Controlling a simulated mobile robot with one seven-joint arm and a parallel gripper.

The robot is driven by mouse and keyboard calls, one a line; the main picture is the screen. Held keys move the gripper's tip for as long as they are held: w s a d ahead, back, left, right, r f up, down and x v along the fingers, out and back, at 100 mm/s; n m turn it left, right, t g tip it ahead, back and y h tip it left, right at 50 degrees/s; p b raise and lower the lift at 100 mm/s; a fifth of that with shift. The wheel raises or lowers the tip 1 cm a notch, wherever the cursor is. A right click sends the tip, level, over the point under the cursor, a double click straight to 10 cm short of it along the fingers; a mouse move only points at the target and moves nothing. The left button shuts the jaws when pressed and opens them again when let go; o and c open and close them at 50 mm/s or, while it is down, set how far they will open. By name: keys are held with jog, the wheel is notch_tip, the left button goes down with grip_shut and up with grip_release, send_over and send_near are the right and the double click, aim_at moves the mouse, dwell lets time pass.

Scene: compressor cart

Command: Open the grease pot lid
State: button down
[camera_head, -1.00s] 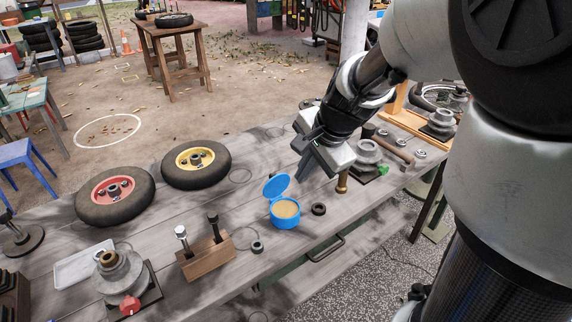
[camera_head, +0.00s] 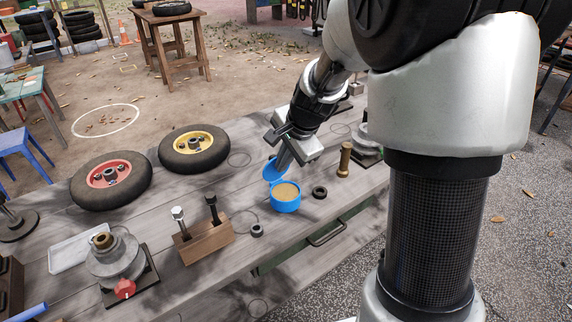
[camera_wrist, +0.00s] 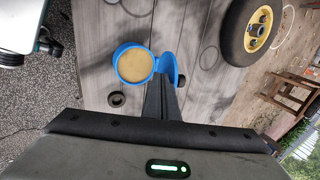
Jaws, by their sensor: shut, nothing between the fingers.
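The blue grease pot (camera_head: 286,201) stands on the workbench with tan grease showing inside. Its blue lid (camera_head: 274,168) stands raised at the back of the rim, partly hidden behind my fingers. In the wrist view the pot (camera_wrist: 134,66) lies left of the fingertips and the lid (camera_wrist: 170,66) stands beside them. My gripper (camera_head: 284,164) is shut and empty, pointing down at the lid's edge. In the wrist view my gripper's fingertips (camera_wrist: 160,80) look close to the lid; I cannot tell whether they touch it.
A black ring (camera_head: 319,192) and a brass pin (camera_head: 344,160) are right of the pot. A wooden block (camera_head: 205,243) with two bolts stands left. Two wheels, yellow-hubbed (camera_head: 194,149) and red-hubbed (camera_head: 110,180), lie behind. Bare bench lies in front of the pot.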

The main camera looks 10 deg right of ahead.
aim_at(273, 156)
jog(key=w+r+g+p, duration=0.1)
jog(key=p, duration=0.5)
jog(key=w+a+g+h+p, duration=0.1)
jog(key=p, duration=0.5)
jog(key=shift+w+r+g+p, duration=0.1)
jog(key=shift+r+g+p, duration=0.2)
jog(key=shift+r, duration=0.05)
jog(key=shift+w+a+f+g+h+p, duration=0.15)
jog(key=shift+w+g+h+p, duration=0.2)
jog(key=shift+p, duration=0.8)
jog(key=shift+w+a+f, duration=0.25)
jog(key=shift+w+f, duration=0.1)
jog(key=shift+w, duration=0.25)
jog(key=shift+d+r, duration=0.1)
